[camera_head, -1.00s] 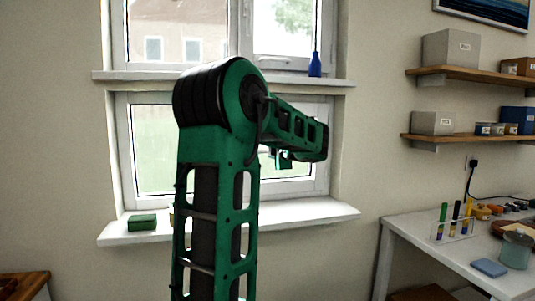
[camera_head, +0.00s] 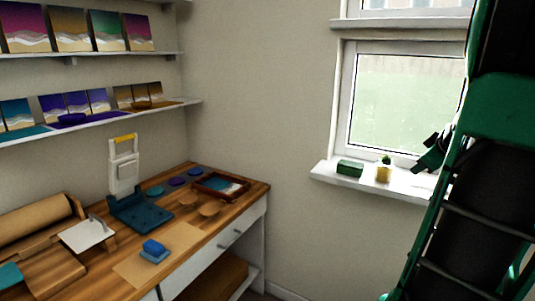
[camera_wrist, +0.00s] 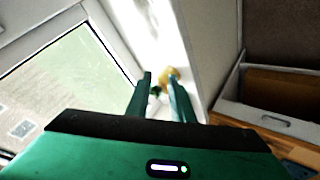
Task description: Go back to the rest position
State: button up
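My gripper (camera_head: 432,155) is at the window sill in the head view, right of the small yellow pot with a green plant (camera_head: 383,172). In the wrist view my gripper's two fingers (camera_wrist: 160,88) stand apart with nothing held between them. The yellow pot (camera_wrist: 168,74) shows beyond the fingertips in that view, partly hidden by the right finger. My green arm fills the right edge of the head view and hides part of the window.
The window sill (camera_head: 330,172) also bears a green block (camera_head: 350,167). A wooden bench (camera_head: 215,218) on the left holds a teal device (camera_head: 140,210), a framed tray (camera_head: 221,185) and a blue sponge-like block (camera_head: 154,247). Shelves with pictures hang above.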

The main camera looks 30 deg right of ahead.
jog(key=a+f+m+g+y, duration=0.2)
jog(key=a+f, duration=0.2)
jog(key=a, duration=0.7)
jog(key=a+f+m+g+y, duration=0.1)
jog(key=a+f+m+y, duration=0.3)
jog(key=a, duration=0.6)
jog(key=s+a+f+m+g, duration=0.1)
jog(key=s+a+f+g, duration=0.3)
jog(key=s+a, duration=0.7)
jog(key=a+f, duration=0.1)
jog(key=a, duration=0.1)
jog(key=shift+s+a+f+m+g, duration=0.2)
jog(key=shift+a+m+g, duration=0.1)
jog(key=shift+a+g, duration=0.1)
jog(key=shift+d, duration=0.15)
